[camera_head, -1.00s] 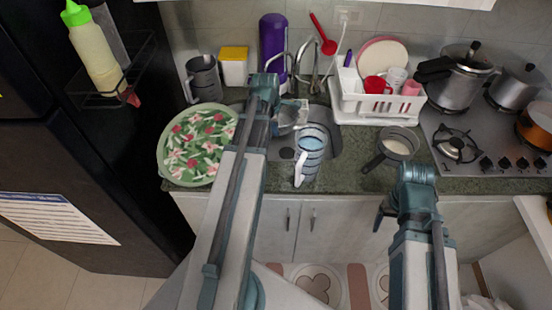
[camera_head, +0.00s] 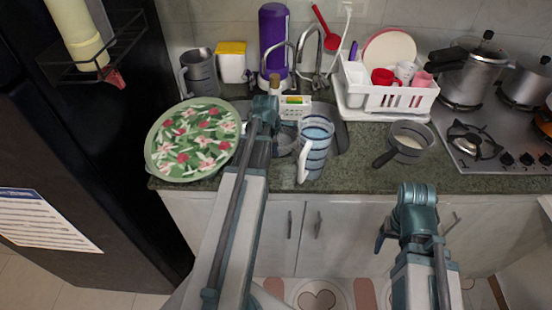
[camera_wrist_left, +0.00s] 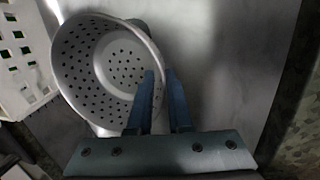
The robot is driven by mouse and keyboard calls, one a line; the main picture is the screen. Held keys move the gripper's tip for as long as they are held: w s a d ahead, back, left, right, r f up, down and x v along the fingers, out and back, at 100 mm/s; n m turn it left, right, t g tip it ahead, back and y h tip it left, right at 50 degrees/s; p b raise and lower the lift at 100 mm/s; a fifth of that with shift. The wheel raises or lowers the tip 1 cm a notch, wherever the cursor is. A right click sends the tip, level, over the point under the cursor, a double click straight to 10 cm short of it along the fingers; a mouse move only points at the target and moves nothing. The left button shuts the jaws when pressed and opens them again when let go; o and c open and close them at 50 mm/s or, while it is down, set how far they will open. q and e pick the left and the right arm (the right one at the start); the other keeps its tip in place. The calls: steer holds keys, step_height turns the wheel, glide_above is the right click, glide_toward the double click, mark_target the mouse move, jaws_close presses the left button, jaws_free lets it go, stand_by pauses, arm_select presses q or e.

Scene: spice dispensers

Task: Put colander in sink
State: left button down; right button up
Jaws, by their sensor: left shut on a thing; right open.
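The grey metal colander (camera_wrist_left: 84,62), full of small holes, shows in the left wrist view over the smooth steel sink (camera_wrist_left: 235,50). My left gripper (camera_wrist_left: 160,74) is shut on the colander's rim. In the head view, part of the colander (camera_head: 284,143) shows low at the sink (camera_head: 342,138), between my left arm and a striped pitcher. My left fingers are hidden there by my arm. Whether the colander touches the sink bottom I cannot tell. My right gripper (camera_head: 383,238) is open and empty, in front of the lower cabinets.
The striped pitcher (camera_head: 315,150) stands at the sink's front edge. A white basket (camera_head: 294,109) sits behind the sink, near the faucet (camera_head: 308,50). A floral plate (camera_head: 192,140) is left, a saucepan (camera_head: 407,143) right, and a dish rack (camera_head: 385,97) behind right.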

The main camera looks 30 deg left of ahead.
arm_select(q)
steer(key=shift+s+b+x, duration=0.2)
steer(key=shift+b+x, duration=0.5)
steer(key=shift+x, duration=0.15)
steer(key=shift+s+b+x, duration=0.2)
steer(key=shift+b+x, duration=0.5)
steer(key=shift+x, duration=0.2)
steer(key=shift+f, duration=0.1)
steer(key=shift+f, duration=0.2)
steer(key=c, duration=0.8)
jaws_free()
steer(key=shift+c, duration=0.2)
steer(key=shift+r, duration=0.2)
steer(key=p+v, duration=1.1)
steer(key=v, duration=0.1)
steer(key=shift+p, duration=0.35)
